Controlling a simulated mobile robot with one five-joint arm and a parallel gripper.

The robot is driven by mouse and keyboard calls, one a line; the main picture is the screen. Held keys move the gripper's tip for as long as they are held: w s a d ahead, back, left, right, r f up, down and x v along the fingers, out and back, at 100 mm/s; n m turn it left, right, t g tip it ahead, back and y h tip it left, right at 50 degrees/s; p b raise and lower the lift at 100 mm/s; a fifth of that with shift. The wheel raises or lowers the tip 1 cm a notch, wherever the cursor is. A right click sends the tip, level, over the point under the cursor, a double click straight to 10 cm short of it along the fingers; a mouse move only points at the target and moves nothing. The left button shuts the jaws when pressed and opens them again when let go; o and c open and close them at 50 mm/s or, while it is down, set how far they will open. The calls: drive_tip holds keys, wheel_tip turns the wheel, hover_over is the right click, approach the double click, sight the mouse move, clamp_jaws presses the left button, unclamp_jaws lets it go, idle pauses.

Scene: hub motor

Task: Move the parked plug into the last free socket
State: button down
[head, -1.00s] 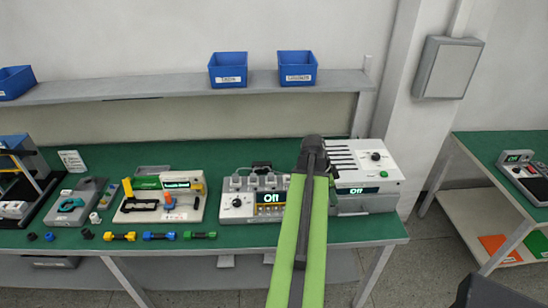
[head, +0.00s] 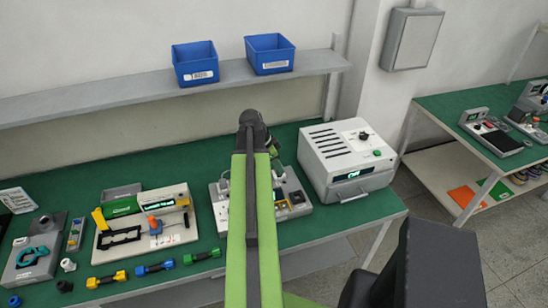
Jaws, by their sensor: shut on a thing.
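The grey socket unit (head: 295,196) stands on the green bench, partly hidden behind my raised green arm. A white plug (head: 223,187) shows at its upper left, and pale plug shapes (head: 281,172) show right of the arm. My gripper (head: 274,150) is only partly visible as a dark shape just right of the arm, above the back of the unit. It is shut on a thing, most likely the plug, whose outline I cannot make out. The arm hides the middle of the socket row, so I cannot tell which socket is free.
A white vented device (head: 345,160) stands close right of the socket unit. A tool board (head: 145,222) and yellow, blue and green dumbbell-shaped parts (head: 155,268) lie to the left. A shelf with blue bins (head: 195,64) runs above. Bare bench lies behind the tool board.

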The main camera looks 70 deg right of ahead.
drive_tip(key=shift+w+d+f+b, duration=0.45)
drive_tip(key=shift+d+f+b, duration=0.5)
drive_tip(key=shift+d, duration=0.35)
drive_tip(key=shift+w+d+f+b, duration=0.5)
drive_tip(key=shift+d+f+b, duration=0.25)
drive_tip(key=shift+d+f, duration=0.45)
drive_tip(key=shift+w+d+f+b, duration=0.45)
drive_tip(key=shift+d+f+b, duration=0.45)
drive_tip(key=shift+d, duration=0.5)
drive_tip(key=shift+f, duration=0.25)
drive_tip(key=shift+f+b, duration=1.05)
drive_tip(key=shift+b, duration=0.25)
drive_tip(key=c, duration=1.1)
unclamp_jaws()
drive_tip(key=shift+o, duration=0.2)
